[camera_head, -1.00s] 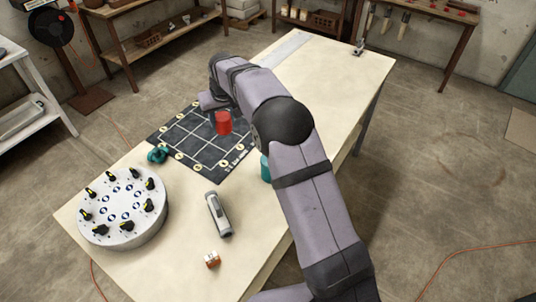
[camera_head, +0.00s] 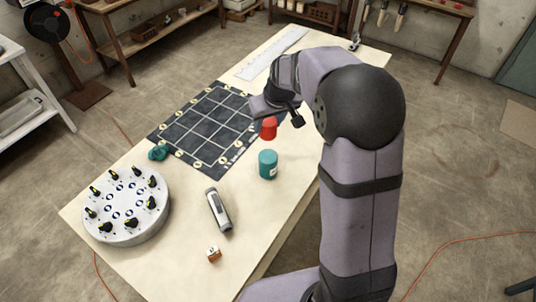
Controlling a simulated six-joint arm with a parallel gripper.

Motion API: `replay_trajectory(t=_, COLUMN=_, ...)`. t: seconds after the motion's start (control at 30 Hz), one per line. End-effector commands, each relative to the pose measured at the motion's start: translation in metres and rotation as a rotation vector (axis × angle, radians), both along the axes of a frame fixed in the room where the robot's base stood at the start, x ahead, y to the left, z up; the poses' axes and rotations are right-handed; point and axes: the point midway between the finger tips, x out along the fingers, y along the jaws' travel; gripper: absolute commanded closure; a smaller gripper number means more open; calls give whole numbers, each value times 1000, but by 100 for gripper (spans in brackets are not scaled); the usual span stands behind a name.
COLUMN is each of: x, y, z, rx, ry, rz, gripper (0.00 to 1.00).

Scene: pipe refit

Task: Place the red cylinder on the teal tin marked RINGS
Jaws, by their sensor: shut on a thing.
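The red cylinder (camera_head: 268,128) is held in my gripper (camera_head: 272,116) above the right edge of the dark grid mat. My gripper is shut on it, and its fingers are partly hidden by my arm. The teal tin (camera_head: 268,165) stands upright on the table, below the cylinder in the picture. A small pale label shows on the tin, too small to read. The cylinder is apart from the tin, and the tin's top looks bare.
The dark grid mat (camera_head: 203,126) lies behind the tin, with a teal lump (camera_head: 158,153) at its left corner. A round white knob panel (camera_head: 126,207), a grey handheld tool (camera_head: 218,211) and a small orange-and-white block (camera_head: 214,254) stand nearer the front.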

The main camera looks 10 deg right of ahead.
Motion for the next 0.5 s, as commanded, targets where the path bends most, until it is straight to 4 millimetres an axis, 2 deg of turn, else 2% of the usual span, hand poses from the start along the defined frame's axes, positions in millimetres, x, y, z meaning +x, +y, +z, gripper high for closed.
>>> replay_trajectory(t=0.17, x=1, y=0, z=-9, rx=0, ry=-1, rz=0, gripper=100)
replay_trajectory(t=0.5, x=1, y=0, z=-54, rx=0, ry=-2, rz=0, gripper=100)
